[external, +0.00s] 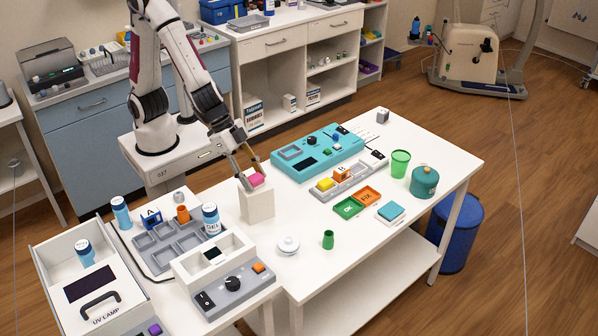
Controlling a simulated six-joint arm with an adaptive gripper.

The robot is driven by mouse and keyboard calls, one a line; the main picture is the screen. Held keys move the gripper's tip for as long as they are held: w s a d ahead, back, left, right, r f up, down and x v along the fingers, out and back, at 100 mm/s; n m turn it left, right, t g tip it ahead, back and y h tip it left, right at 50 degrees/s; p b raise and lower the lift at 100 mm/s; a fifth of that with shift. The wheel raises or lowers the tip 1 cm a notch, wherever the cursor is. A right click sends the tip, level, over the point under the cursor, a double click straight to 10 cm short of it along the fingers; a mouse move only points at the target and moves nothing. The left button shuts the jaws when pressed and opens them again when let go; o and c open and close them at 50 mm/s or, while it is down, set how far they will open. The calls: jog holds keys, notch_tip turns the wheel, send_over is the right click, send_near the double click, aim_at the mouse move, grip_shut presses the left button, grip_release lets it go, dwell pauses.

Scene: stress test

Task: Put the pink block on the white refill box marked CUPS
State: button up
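The pink block (257,180) is at the top of a tall white box (258,206), near the left end of the white table. I cannot tell whether it rests fully on the box or is held just at its top. No CUPS marking is readable on the faces I see. My gripper (251,175) points down at the block, with one finger at its left side and the other behind it. The fingers are apart with the block around or between them. Whether they grip it is too small to tell.
A grey compartment tray (178,247) and a blue-labelled bottle (211,219) stand left of the box. A teal device (318,153) lies behind right. The table between has free room.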

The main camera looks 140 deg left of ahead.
jog(key=o, duration=0.4)
jog(key=shift+r, duration=0.2)
jog(key=v, duration=1.2)
dwell(0.5)
dwell(0.6)
jog(key=s+d+r+m+h, duration=0.1)
jog(key=s+d, duration=0.3)
jog(key=s, duration=0.5)
jog(key=s+d+r+m+h, duration=0.1)
jog(key=s+d+r+m, duration=0.2)
jog(key=s, duration=0.6)
jog(key=shift+s+d+r, duration=0.15)
jog(key=shift+d+r, duration=0.3)
jog(key=shift+d, duration=0.55)
